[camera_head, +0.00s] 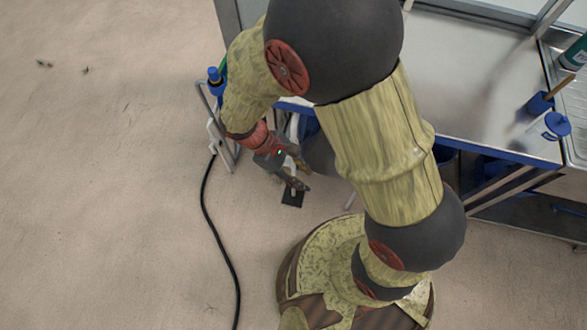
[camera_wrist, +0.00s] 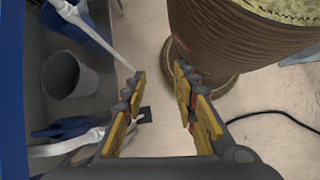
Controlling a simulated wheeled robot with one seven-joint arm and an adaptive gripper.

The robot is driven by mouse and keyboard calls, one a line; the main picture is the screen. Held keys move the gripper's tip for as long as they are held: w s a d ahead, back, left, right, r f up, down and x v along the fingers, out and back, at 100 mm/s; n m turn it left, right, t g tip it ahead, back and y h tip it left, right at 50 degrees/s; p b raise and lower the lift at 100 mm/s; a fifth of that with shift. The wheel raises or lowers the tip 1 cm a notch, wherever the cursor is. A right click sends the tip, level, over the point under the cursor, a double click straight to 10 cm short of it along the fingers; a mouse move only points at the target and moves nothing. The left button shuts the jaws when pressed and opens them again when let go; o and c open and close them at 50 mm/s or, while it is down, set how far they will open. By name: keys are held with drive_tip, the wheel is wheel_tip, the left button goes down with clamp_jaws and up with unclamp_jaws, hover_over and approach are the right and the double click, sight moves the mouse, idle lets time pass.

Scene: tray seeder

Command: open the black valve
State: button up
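No part that I can surely call the black valve stands out. A small flat black piece (camera_head: 292,197) shows just below my gripper (camera_head: 304,176) in the head view. A small dark square piece (camera_wrist: 146,114) also lies between my fingers in the wrist view, apparently low down near the floor; I cannot tell whether it is the valve. My gripper (camera_wrist: 160,76) is open, with its two yellow-padded fingers apart and nothing between the tips. My arm hides part of the bench front and whatever is behind it.
A metal bench (camera_head: 470,80) with a blue edge is at the right. A black hose (camera_head: 205,200) runs over the floor from a white fitting (camera_head: 213,133) near a blue-capped part (camera_head: 214,75). A grey bucket (camera_wrist: 64,75) stands left in the wrist view. The floor at left is mostly clear.

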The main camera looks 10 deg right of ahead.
drive_tip(key=shift+s+a+r+n+t+b, duration=0.1)
drive_tip(key=shift+a+r+n+t+b, duration=0.15)
drive_tip(key=shift+a, duration=0.5)
drive_tip(key=shift+a+r+n+t+b, duration=0.15)
drive_tip(key=shift+a+n+t, duration=0.15)
drive_tip(key=shift+a, duration=0.4)
